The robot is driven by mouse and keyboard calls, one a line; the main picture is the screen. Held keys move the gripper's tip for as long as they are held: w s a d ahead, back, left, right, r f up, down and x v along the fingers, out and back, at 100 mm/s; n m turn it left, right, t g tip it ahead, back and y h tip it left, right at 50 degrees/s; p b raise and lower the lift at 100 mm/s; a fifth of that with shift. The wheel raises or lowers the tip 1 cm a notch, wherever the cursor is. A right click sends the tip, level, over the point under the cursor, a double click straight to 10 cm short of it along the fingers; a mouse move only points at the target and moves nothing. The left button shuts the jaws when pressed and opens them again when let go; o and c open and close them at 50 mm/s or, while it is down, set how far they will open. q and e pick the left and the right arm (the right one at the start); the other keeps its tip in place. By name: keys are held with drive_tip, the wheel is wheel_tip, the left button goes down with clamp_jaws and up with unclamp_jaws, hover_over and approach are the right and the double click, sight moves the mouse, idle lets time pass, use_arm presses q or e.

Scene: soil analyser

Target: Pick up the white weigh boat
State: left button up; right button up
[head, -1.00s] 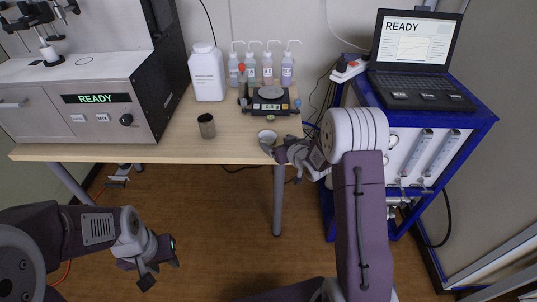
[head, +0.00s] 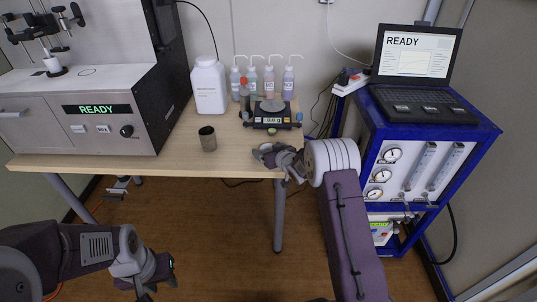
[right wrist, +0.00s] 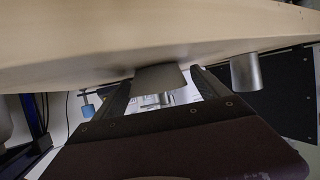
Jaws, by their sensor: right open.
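The white weigh boat (right wrist: 160,78) shows in the right wrist view as a pale, shaded, tapered shape near the table edge, between the two fingers of my right gripper (right wrist: 166,88). The fingers stand apart, one on each side of it, and I see no clear contact. In the head view my right gripper (head: 268,155) is at the table's front edge and hides the boat. My left gripper (head: 152,284) hangs low at the lower left, away from the table, with nothing visible in it; its finger gap is unclear.
A grey analyser (head: 95,110) stands left. A blue-framed cart (head: 425,145) with a laptop (head: 417,55) stands right.

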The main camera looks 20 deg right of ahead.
drive_tip(key=c, duration=1.1)
drive_tip(key=shift+r, duration=0.1)
drive_tip(key=r, duration=0.1)
drive_tip(key=r+p, duration=0.1)
drive_tip(key=r, duration=0.1)
drive_tip(key=r+p, duration=0.1)
drive_tip(key=shift+d+r, duration=0.3)
drive_tip(key=shift+r, duration=0.1)
drive_tip(key=s+d+r+p, duration=0.3)
drive_tip(key=d+r, duration=0.3)
drive_tip(key=d, duration=0.4)
drive_tip(key=shift+d+p, duration=0.3)
drive_tip(key=shift+d, duration=0.05)
